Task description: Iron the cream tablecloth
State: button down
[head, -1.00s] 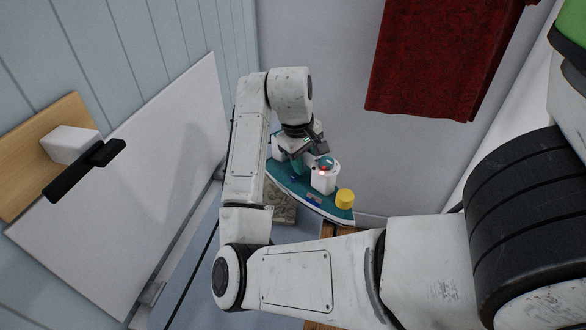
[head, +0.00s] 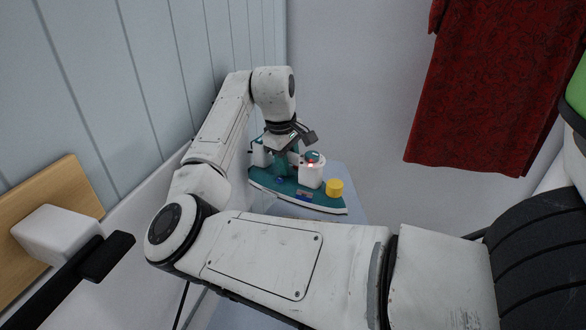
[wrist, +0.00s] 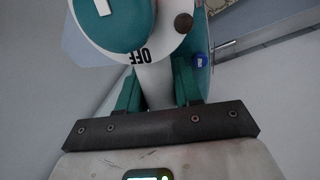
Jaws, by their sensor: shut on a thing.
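A teal and white iron (head: 311,178) with a yellow cap and a lit red light is at the centre of the head view. My gripper (head: 291,146) is shut on its handle. In the wrist view the iron's dial (wrist: 135,35) marked OFF sits just beyond my gripper (wrist: 158,98). The iron is over a pale blue ironing board (head: 348,181); I cannot tell whether its sole touches it. A small patterned beige-grey patch (wrist: 222,3) shows at the top right of the wrist view, perhaps the tablecloth. The tablecloth is otherwise not seen.
A panelled wall (head: 160,60) stands close on the left of my arm. A white box (head: 55,235) is on a wooden panel (head: 75,190) at the left. A dark red cloth (head: 480,95) hangs at the right. Plain wall is behind the iron.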

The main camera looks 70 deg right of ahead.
jog(key=shift+f+b, duration=3.3)
jog(key=shift+b, duration=0.4)
jog(key=shift+r, duration=0.1)
